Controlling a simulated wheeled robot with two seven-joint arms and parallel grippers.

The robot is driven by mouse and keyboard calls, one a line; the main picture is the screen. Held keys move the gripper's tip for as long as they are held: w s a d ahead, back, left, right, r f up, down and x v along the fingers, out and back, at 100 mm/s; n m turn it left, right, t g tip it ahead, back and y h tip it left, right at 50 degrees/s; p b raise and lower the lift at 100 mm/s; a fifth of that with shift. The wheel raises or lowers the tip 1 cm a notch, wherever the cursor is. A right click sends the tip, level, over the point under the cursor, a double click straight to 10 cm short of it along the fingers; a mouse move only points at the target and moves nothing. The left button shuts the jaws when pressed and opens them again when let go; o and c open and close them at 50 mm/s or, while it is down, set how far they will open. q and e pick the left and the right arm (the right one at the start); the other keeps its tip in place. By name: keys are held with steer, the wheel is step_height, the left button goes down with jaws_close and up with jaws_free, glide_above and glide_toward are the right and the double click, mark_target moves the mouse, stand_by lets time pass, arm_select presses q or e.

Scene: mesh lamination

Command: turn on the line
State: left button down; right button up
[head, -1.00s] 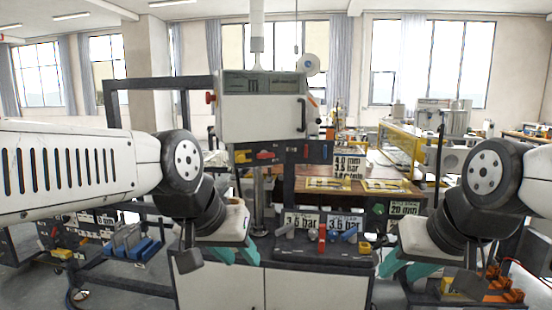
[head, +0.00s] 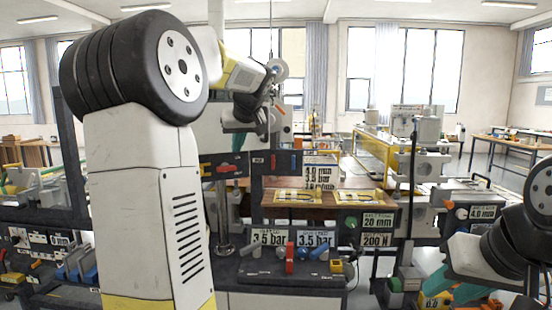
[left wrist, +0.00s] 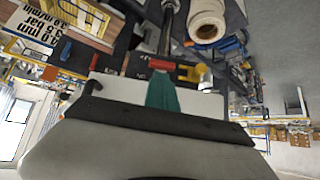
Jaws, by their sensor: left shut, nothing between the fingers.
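My left gripper (head: 238,142) is raised at the front of the white control box (head: 206,138), and its teal fingers also show in the left wrist view (left wrist: 162,92), shut and empty. In that view the fingertips appear close to a red part (left wrist: 160,64) and a yellow part (left wrist: 190,73) on a dark bar; I cannot tell whether they touch. My left arm covers most of the box, and the red knob on its left side is hidden. My right gripper (head: 450,287) is low at the right, its teal fingers apart and empty.
A wooden table (head: 340,183) with yellow frames is behind. A dark post (head: 408,180) rises right of centre. A white roll (left wrist: 207,20) shows in the wrist view.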

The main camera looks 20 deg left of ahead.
mark_target(232, 166)
arm_select(q)
steer(key=w, duration=0.3)
steer(key=shift+a+r+n+y, duration=0.25)
steer(key=shift+r+n+y, duration=0.05)
steer(key=x, duration=1)
